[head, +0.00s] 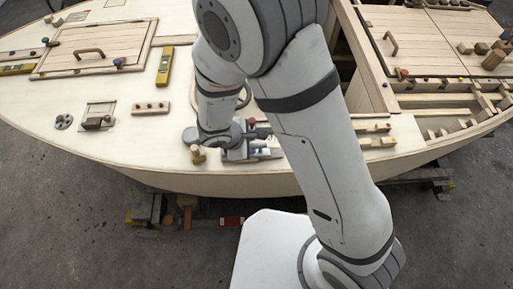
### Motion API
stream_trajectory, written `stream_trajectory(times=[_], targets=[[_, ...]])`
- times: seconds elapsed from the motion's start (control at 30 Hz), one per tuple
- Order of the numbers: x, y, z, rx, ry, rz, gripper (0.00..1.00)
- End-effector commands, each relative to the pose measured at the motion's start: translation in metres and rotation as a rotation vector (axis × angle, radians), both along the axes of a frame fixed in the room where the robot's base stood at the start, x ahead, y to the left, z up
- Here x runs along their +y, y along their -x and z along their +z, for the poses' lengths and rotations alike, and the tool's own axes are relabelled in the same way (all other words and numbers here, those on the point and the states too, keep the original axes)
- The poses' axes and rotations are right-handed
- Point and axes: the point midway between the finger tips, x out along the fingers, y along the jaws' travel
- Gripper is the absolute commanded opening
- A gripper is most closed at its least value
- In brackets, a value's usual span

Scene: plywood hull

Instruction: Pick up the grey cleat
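My arm reaches down over the near edge of the pale plywood hull (130,150). My gripper (240,152) is low over the deck near that edge, partly hidden by my own wrist and arm. Its fingers are too small and crowded to show whether they are open or shut. Grey shapes lie around the gripper, and I cannot separate a grey cleat from them for sure. A small round grey fitting (63,121) lies on the deck at the left, apart from the gripper.
A wooden peg-like piece (198,155) stands just left of the gripper. Farther left are a dotted wooden strip (150,108), a small block on a plate (97,122) and a yellow level (165,66). A hatch with a handle (95,50) is behind. Open framed compartments (455,105) lie right.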

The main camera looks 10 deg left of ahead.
Motion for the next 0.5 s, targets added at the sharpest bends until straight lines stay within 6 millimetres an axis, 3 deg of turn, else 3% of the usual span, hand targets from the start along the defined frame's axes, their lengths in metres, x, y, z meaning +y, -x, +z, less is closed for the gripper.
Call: stream_trajectory(times=[0.13,0.4,0.5], targets=[[-0.0059,-0.0064,-0.0147,0.001,0.001,-0.003,0.27],[-0.0061,-0.0077,-0.0166,-0.001,-0.001,-0.002,0.27],[-0.0063,-0.0077,-0.0164,-0.001,-0.001,-0.002,0.19]])
